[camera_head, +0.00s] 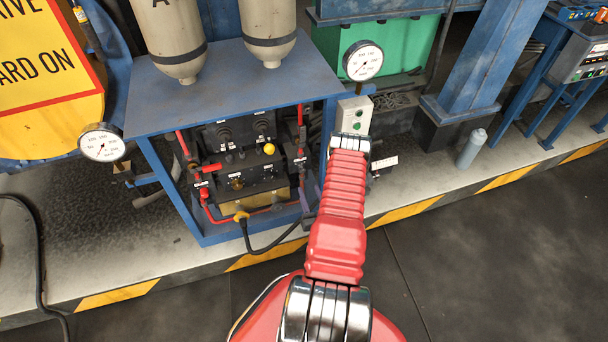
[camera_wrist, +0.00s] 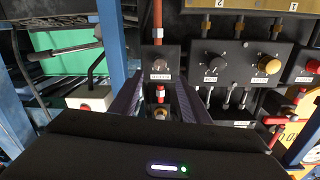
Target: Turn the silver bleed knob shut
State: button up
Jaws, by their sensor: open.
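A dull silver knob (camera_wrist: 160,65) sits on a small dark box in the wrist view, with a white label too small to read; it looks like the bleed knob. My gripper (camera_wrist: 158,84) is open, its two dark fingers reaching toward that box, one on each side of the knob in the picture. Nothing is between the fingertips that I can see held. I cannot tell how far the fingertips are from the knob, and no contact shows.
Right of the box in the wrist view are a black-and-silver knob (camera_wrist: 214,63) and a brass knob (camera_wrist: 269,65). A red pipe (camera_wrist: 157,20) meets the box. The blue frame (camera_head: 328,125) stands close to my arm, with a gauge (camera_head: 363,61) behind.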

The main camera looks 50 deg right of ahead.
aim_at(303, 171)
jog(key=x, duration=0.9)
jog(key=shift+w+d, duration=0.2)
jog(key=shift+w, duration=0.05)
jog(key=shift+c, duration=0.5)
jog(key=c, duration=1)
